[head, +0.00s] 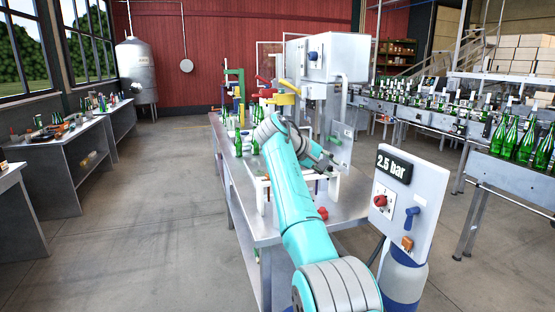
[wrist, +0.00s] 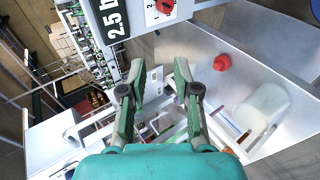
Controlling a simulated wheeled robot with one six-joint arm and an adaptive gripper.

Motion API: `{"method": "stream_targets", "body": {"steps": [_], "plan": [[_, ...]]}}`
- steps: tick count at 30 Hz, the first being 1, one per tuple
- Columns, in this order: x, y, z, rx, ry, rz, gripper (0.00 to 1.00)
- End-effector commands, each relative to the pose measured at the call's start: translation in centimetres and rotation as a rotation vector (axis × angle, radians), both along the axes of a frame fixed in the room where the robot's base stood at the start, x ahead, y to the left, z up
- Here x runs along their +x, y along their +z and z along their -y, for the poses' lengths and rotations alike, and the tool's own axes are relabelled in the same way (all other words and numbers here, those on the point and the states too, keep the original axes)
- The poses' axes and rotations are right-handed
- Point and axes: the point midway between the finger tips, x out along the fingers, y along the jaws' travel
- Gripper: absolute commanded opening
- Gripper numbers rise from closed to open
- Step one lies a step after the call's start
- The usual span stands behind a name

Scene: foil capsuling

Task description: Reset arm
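My gripper (wrist: 160,70) is open in the wrist view, with its two green-and-grey fingers apart and nothing between them. In the head view, my gripper (head: 322,166) is at the end of the turquoise arm, small and partly hidden. It is above the metal workbench (head: 232,198), near the grey and white machine (head: 322,60). The bench top also shows in the wrist view (wrist: 225,35), tilted. My arm reaches forward over the near end of the bench.
A panel reading "2.5 bar" (head: 394,168) stands right of my arm and shows close in the wrist view (wrist: 112,20). A red cap-like piece (wrist: 222,62) and a whitish cylinder (wrist: 262,108) are on the bench. Green bottles (head: 505,138) line the right conveyor. The left floor is clear.

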Motion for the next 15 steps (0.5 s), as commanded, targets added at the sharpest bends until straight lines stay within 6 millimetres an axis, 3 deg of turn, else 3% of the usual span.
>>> {"method": "stream_targets", "body": {"steps": [8,11,15], "plan": [[0.7,-6.7,0.3,0.017,0.048,0.013,0.31],[0.8,-10.1,0.4,0.028,0.072,0.022,0.31],[0.5,-16.8,0.8,0.053,0.119,0.043,0.31]]}}
